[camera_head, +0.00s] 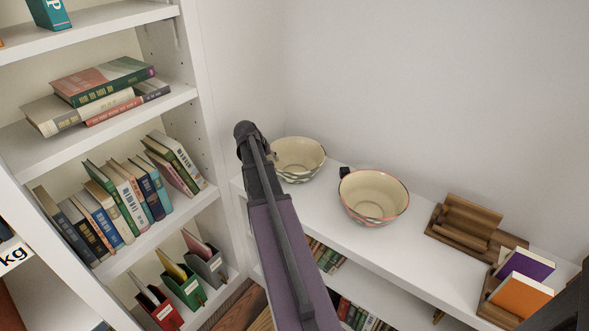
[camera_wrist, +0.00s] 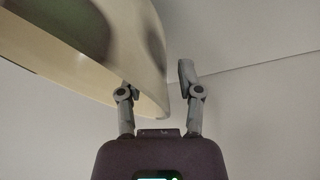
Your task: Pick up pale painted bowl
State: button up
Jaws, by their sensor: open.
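Two cream bowls stand on the white shelf top in the head view. The left bowl (camera_head: 299,160) is pale with dark painted marks low on its outside, and my arm covers its left edge. The right bowl (camera_head: 373,198) has a reddish rim. In the wrist view a pale bowl (camera_wrist: 95,65) with dark patches fills the upper left, close to my gripper (camera_wrist: 157,78). Its wall reaches between the two spread fingers and hides the left fingertip. The right finger is apart from it. The gripper is open. It seems to be at the left bowl, but the head view does not show the contact.
A wooden stand (camera_head: 466,228) and a holder with an orange book (camera_head: 521,295) and a purple book (camera_head: 527,265) are on the right. A dark object (camera_head: 344,172) is against the right bowl's rim. A tall bookcase (camera_head: 180,95) stands left; walls are behind.

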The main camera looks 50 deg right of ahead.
jog(key=shift+c, duration=0.2)
dwell(0.4)
grip_shut()
